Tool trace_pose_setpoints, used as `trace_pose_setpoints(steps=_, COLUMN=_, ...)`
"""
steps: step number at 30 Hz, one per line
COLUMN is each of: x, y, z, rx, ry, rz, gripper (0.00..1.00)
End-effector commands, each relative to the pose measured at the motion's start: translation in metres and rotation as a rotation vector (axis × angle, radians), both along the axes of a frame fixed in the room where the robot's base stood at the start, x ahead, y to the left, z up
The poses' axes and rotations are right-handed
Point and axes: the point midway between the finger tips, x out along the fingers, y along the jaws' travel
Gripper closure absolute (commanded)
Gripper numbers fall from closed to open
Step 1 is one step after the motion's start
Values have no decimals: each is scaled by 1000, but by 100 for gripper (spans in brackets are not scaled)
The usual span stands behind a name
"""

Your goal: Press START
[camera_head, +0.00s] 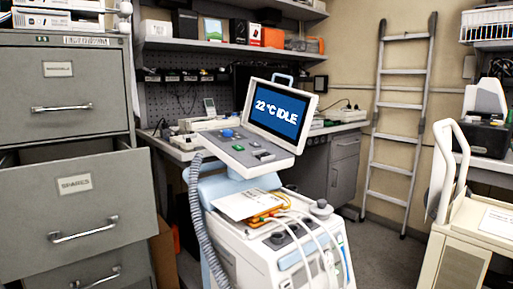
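A white wheeled machine (265,265) stands in the middle of the view. Its tilted screen (279,110) reads "22 °C IDLE" in white on blue. Below the screen is a sloped grey control panel (240,162). The panel carries a blue knob (227,133), a green button (262,154) and small dark controls. No START label is readable at this size. My gripper is not in view.
A grey filing cabinet (65,95) stands at left with its "SPARES" drawer (75,210) pulled out near the machine. A grey corrugated hose (198,210) hangs on the machine's left side. A cream cart (462,240) stands at right. Floor (385,255) shows between machine and cart.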

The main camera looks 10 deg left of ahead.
Motion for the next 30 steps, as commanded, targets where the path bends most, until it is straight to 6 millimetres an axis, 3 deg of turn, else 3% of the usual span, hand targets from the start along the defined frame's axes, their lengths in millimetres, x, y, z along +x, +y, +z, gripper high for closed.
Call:
trace_pose_setpoints(steps=2, x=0, y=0, z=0, rx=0, ry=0, rz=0, gripper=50)
trace_pose_setpoints(steps=15, x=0, y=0, z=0, rx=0, ry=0, rz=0, gripper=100)
trace_pose_setpoints(steps=30, x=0, y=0, z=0, rx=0, ry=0, rz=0, gripper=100)
